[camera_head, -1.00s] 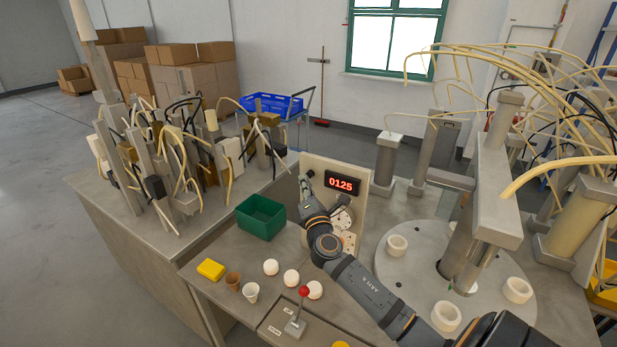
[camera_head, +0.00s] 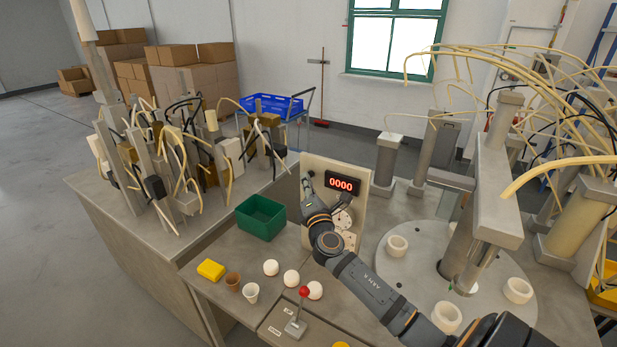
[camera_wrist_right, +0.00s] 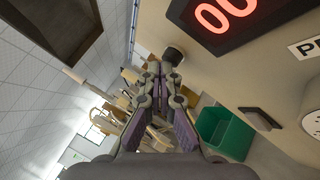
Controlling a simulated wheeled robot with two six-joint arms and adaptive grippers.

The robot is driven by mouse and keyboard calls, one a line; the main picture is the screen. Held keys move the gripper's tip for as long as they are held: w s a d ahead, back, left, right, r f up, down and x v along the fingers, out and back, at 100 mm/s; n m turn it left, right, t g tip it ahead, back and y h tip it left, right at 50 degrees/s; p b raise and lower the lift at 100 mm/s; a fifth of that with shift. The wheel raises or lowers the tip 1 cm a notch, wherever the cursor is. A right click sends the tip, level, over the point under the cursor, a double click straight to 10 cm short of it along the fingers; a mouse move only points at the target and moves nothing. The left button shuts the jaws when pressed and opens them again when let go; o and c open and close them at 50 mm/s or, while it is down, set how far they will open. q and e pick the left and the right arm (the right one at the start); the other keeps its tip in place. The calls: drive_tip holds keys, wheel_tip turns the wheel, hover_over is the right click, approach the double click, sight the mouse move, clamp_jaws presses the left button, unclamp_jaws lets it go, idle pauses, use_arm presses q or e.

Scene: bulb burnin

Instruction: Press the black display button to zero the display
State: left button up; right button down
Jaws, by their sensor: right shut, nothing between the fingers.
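The red digital display (camera_head: 342,184) on the upright cream panel (camera_head: 352,215) reads 0000. It also shows, cut off, at the top of the wrist view (camera_wrist_right: 228,16). The round black button (camera_wrist_right: 173,56) sticks out of the panel beside the display; in the head view it is a small dark spot (camera_head: 310,173) at the panel's upper left. My right gripper (camera_wrist_right: 154,72) is shut and empty, its fingertips close to the button. I cannot tell whether they touch it. In the head view my right gripper (camera_head: 305,187) is at the panel's left edge. My left gripper is out of view.
A green bin (camera_head: 261,217) stands left of the panel. White bulbs (camera_head: 291,278), two cups, a yellow block (camera_head: 211,269) and a red-knobbed lever (camera_head: 303,292) are in front. A round plate with white sockets (camera_head: 397,246) lies to the right.

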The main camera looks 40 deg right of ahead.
idle(0.4)
drive_tip(key=shift+s+a, duration=0.4)
drive_tip(key=shift+a, duration=0.4)
drive_tip(key=shift+s+a, duration=0.3)
drive_tip(key=shift+a, duration=0.45)
drive_tip(key=shift+s+a, duration=0.35)
drive_tip(key=shift+a, duration=0.45)
drive_tip(key=shift+s+a, duration=0.3)
drive_tip(key=shift+a, duration=0.45)
